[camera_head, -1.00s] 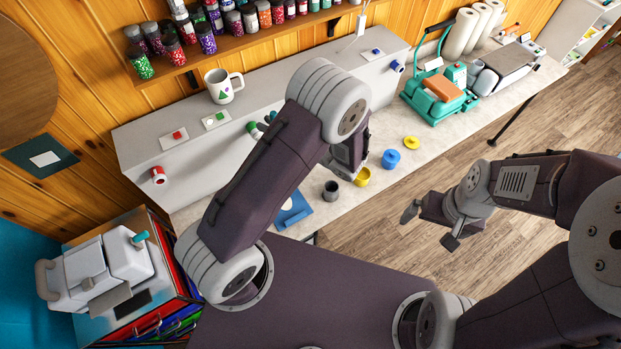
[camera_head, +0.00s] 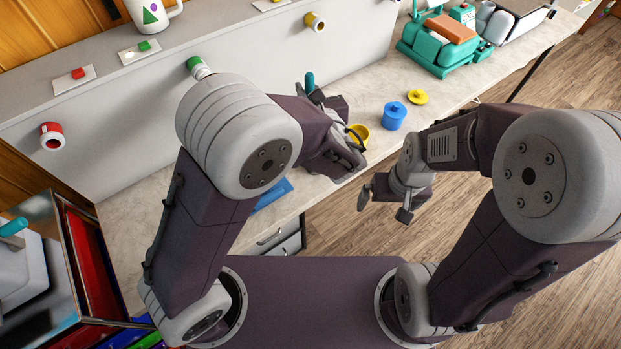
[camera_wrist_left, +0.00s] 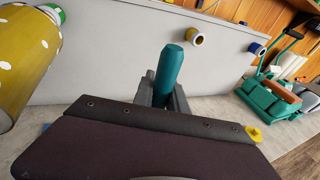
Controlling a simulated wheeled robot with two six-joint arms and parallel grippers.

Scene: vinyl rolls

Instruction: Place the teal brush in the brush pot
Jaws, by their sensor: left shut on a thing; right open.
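The teal brush (camera_head: 310,82) stands roughly upright in my left gripper (camera_head: 322,97), above the counter near the back panel. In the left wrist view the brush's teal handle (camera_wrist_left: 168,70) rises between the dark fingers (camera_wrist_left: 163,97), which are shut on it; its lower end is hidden. A yellow cup (camera_head: 360,131) is partly covered by my left arm. I cannot tell which vessel is the brush pot; a dark grey cup seen earlier is hidden now. My right gripper (camera_head: 384,207) is open and empty, beyond the counter's front edge.
A blue lidded pot (camera_head: 393,117) and a yellow disc (camera_head: 418,97) are right of the yellow cup. A blue flat item (camera_head: 271,194) lies by the front edge. A spotted yellow roll (camera_wrist_left: 25,60) looms at left in the wrist view. A teal machine (camera_head: 437,48) stands farther right.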

